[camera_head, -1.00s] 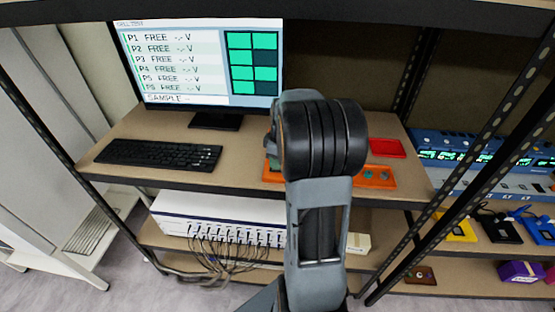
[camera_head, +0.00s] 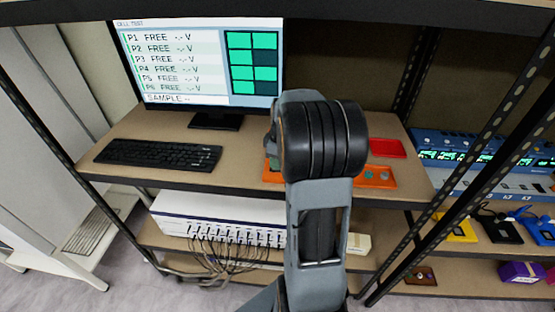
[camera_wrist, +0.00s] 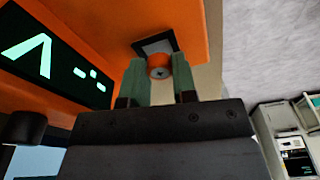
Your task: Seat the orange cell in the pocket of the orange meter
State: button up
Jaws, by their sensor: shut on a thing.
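In the wrist view, my gripper (camera_wrist: 160,75) has its two green fingers shut on the orange cell (camera_wrist: 158,60), a small orange cylinder with a grey end. The orange meter (camera_wrist: 115,20) fills the upper left, with a dark display (camera_wrist: 50,60) showing pale green marks. Its dark square pocket (camera_wrist: 152,46) with a pale edge lies just beyond the cell, and the cell overlaps it in the picture. I cannot tell whether the cell is inside the pocket or just short of it.
A keyboard (camera_head: 158,154) and a monitor (camera_head: 180,60) stand to the left. A metal upright (camera_head: 455,140) stands at the right.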

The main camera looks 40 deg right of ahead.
jog(key=shift+f+b, duration=0.5)
jog(key=shift+f, duration=0.1)
dwell(0.4)
jog(key=shift+s+a+f+b, duration=0.15)
jog(key=shift+s+f+b, duration=0.15)
jog(key=shift+f+b, duration=0.4)
dwell(2.6)
jog(key=shift+r, duration=0.15)
jog(key=o, duration=1)
jog(key=shift+w, duration=0.15)
jog(key=shift+w+r, duration=0.1)
jog(key=shift+r, duration=0.4)
jog(key=r, duration=0.4)
jog(key=s+d+r, duration=0.1)
jog(key=r, duration=0.9)
jog(key=shift+s+d, duration=0.15)
jog(key=shift+d, duration=0.1)
